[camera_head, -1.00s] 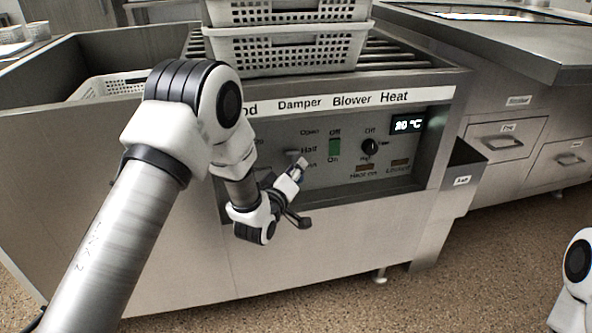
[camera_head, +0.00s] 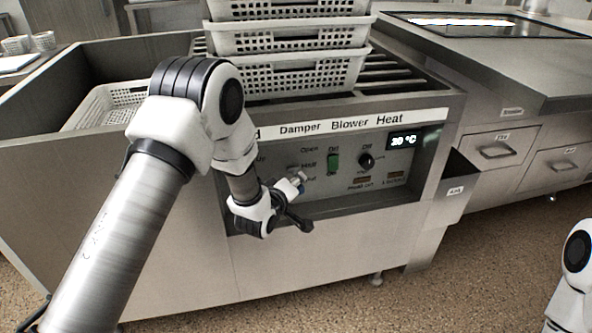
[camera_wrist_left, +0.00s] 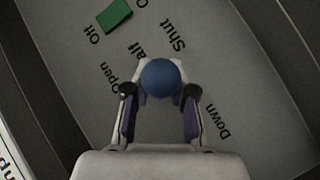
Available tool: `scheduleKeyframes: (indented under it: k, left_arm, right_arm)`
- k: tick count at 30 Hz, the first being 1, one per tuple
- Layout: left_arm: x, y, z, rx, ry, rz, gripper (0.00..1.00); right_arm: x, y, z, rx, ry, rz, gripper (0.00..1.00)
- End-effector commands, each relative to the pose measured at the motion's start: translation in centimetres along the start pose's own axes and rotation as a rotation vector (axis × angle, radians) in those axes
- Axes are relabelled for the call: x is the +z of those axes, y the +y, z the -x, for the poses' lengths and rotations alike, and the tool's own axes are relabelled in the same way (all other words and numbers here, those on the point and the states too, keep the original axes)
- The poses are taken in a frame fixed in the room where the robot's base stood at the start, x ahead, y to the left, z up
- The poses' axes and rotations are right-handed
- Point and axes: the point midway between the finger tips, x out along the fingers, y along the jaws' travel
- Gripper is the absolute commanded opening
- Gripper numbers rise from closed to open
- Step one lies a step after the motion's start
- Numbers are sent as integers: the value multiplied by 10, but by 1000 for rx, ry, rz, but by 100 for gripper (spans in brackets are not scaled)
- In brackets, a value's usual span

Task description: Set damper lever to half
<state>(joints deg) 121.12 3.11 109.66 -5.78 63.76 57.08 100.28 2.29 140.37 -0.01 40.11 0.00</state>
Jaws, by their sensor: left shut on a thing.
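The damper lever's round blue knob (camera_wrist_left: 160,77) sits between the fingertips of my left gripper (camera_wrist_left: 160,86) in the left wrist view. The fingers are shut on it from both sides. The knob lies beside the "Half" label, between "Open" and "Shut"; the lever's stem is hidden behind it. In the head view my left gripper (camera_head: 297,184) is at the control panel (camera_head: 345,200), just below the "Half" marking. The knob itself is hard to make out there. My right gripper is out of view; only a piece of my right arm shows at the right edge.
A green blower switch (camera_head: 333,162), a black heat knob (camera_head: 366,162) and a lit display (camera_head: 403,141) are right of the lever. White perforated baskets (camera_head: 300,76) are stacked on the rollers above. A dark side bin (camera_head: 457,180) juts out at the panel's right.

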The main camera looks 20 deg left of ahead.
Motion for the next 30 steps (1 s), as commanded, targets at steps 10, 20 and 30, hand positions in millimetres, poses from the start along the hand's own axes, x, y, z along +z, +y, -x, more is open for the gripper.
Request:
scheduleKeyframes:
  k: [10,20,30]
  left_arm:
    - [1,4,6,-108,-109,96,0]
    - [3,2,5,-126,-126,114,0]
    - [2,4,5,-122,-122,114,42]
  right_arm:
    - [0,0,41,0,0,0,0]
    - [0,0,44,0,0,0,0]
    - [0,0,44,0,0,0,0]
